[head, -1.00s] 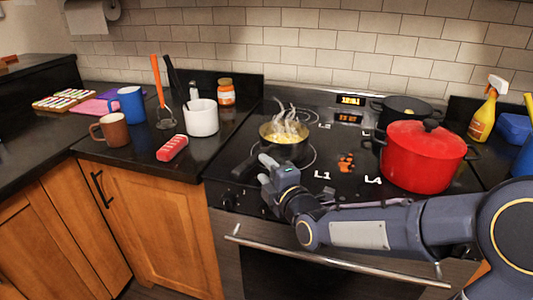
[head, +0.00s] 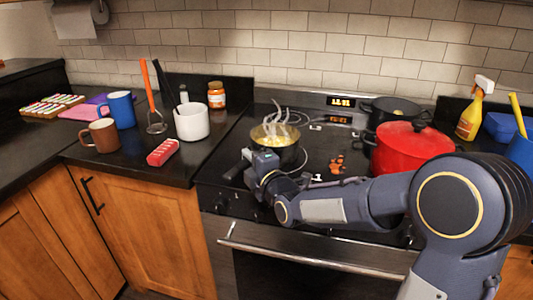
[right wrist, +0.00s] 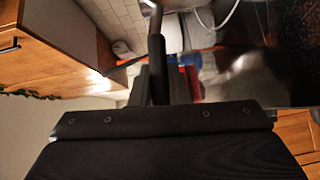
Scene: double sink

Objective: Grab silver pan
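My right gripper (head: 249,157) is at the handle, close to the pan's near side. In the right wrist view the black handle (right wrist: 158,68) runs between the two dark fingers of my right gripper (right wrist: 160,85). I cannot tell whether the fingers press on it. My left gripper is not in view.
A red pot (head: 408,150) and a dark pot (head: 393,109) stand on the right of the stove. A white crock (head: 192,122), orange-lidded jar (head: 216,95), red item (head: 163,152) and mugs (head: 101,136) are on the left counter. The oven handle (head: 315,255) runs along the front.

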